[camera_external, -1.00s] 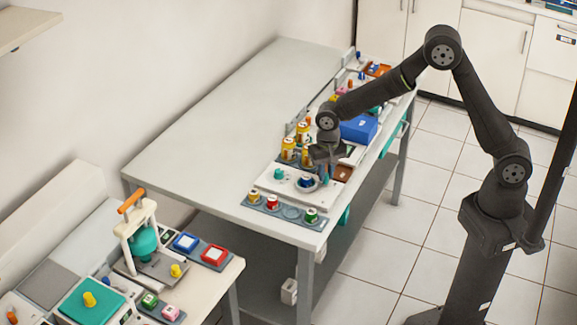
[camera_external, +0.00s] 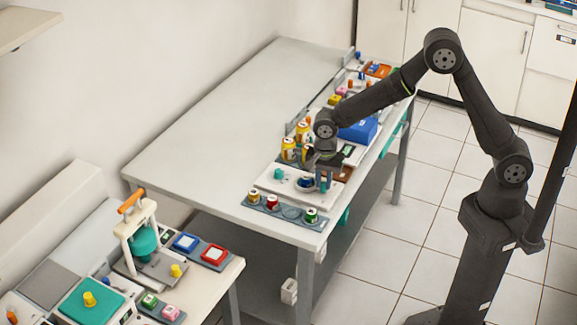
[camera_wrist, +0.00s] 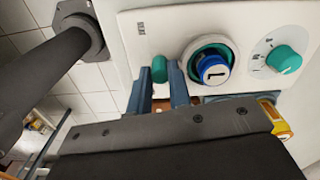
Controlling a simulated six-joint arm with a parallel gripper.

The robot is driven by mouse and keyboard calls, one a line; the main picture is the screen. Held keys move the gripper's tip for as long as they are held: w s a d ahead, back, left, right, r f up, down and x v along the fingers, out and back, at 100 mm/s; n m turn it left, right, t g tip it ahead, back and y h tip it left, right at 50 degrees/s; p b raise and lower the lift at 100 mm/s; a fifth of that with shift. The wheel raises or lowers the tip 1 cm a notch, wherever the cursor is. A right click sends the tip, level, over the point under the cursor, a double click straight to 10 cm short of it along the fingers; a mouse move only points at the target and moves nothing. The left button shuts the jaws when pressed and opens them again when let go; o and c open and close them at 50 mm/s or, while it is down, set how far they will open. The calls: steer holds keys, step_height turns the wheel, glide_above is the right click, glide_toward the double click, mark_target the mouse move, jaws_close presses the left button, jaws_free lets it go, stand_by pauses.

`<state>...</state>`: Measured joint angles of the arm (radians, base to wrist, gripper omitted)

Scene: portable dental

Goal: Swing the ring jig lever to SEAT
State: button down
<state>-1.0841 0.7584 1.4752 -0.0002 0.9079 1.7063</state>
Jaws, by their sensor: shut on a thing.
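The ring jig is a white panel (camera_wrist: 140,28) with a teal ring (camera_wrist: 190,52) around a blue-capped part marked 1 (camera_wrist: 213,72). In the wrist view the lever's teal grip (camera_wrist: 159,67) stands left of the ring, between the tips of my gripper (camera_wrist: 160,80). My gripper is shut on the lever grip. In the external view my gripper (camera_external: 325,183) is low over the right side of the jig panel (camera_external: 277,187), beside the blue part (camera_external: 305,183). The lever grip is not clear there, and the SEAT marking cannot be read.
A teal dial (camera_wrist: 284,60) sits on the panel right of the ring. A grey rack (camera_external: 272,209) with coloured jars stands in front of the jig. Yellow jars (camera_external: 289,149) stand behind it, and a blue box (camera_external: 358,131) is beyond. The table's left half is clear.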

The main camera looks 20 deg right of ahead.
steer(key=a+m, duration=0.1)
steer(key=s+m, duration=0.1)
steer(key=m, duration=0.1)
steer(key=shift+a, duration=0.35)
steer(key=shift+s+a+m, duration=0.1)
steer(key=shift+a+m, duration=0.2)
steer(key=shift+m, duration=0.4)
steer(key=shift+s+a+m, duration=0.1)
steer(key=shift+a+m, duration=0.2)
steer(key=shift+m, duration=0.4)
steer(key=c, duration=1.3)
jaws_free()
steer(key=shift+a, duration=0.1)
step_height(320, 180, up, 17)
steer(key=shift+r, duration=0.2)
